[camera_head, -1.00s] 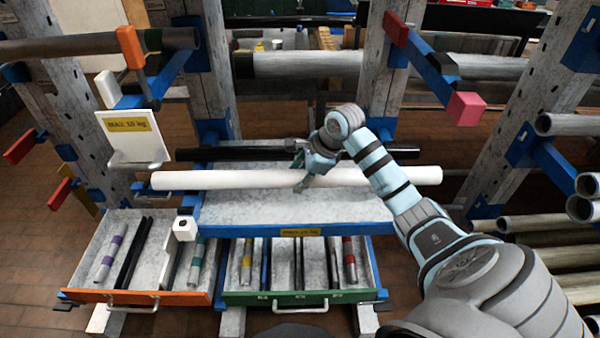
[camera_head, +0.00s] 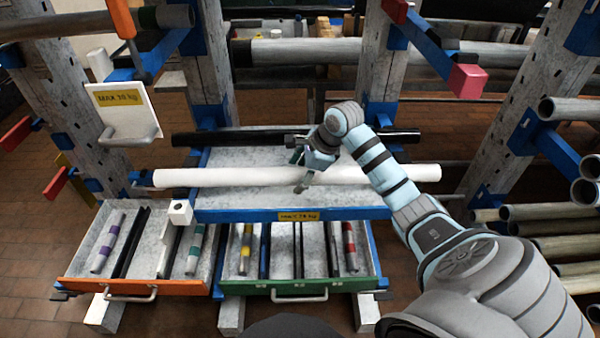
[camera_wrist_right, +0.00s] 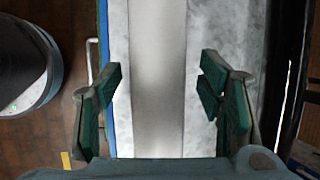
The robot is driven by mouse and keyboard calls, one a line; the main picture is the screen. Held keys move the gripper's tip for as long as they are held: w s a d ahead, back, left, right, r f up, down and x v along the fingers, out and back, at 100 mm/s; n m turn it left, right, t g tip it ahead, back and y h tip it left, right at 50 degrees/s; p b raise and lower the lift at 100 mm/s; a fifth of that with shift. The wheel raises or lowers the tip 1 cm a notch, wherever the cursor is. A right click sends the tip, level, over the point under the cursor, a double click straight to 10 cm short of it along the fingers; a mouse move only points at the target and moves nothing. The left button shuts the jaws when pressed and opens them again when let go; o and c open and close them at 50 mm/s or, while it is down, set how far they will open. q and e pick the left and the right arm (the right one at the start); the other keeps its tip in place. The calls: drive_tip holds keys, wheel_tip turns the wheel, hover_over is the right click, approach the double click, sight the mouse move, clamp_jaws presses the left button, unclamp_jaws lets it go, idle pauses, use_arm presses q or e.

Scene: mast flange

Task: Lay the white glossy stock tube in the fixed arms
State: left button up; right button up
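The white glossy tube (camera_head: 240,177) lies level over the blue-edged grey shelf (camera_head: 350,200). Its ends reach past the shelf at both sides. My right gripper (camera_head: 303,180) is at the tube's middle. In the right wrist view, the finger pads of my right gripper (camera_wrist_right: 160,85) stand apart on either side of the tube (camera_wrist_right: 158,60), with a narrow gap visible at each side. Whether the tube touches the shelf is hard to tell. Blue rack arms stand higher up, one with a pink end (camera_head: 467,78) and one at left under a grey tube. My left gripper is out of view.
A black tube (camera_head: 230,138) lies behind the white one. Open drawers with short tubes stand in front, with an orange front (camera_head: 110,287) and a green front (camera_head: 345,287). A load sign (camera_head: 118,98) hangs at left. Grey pipes (camera_head: 550,215) are stacked at right.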

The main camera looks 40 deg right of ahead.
drive_tip(key=shift+f, duration=0.1)
drive_tip(key=v, duration=1.2)
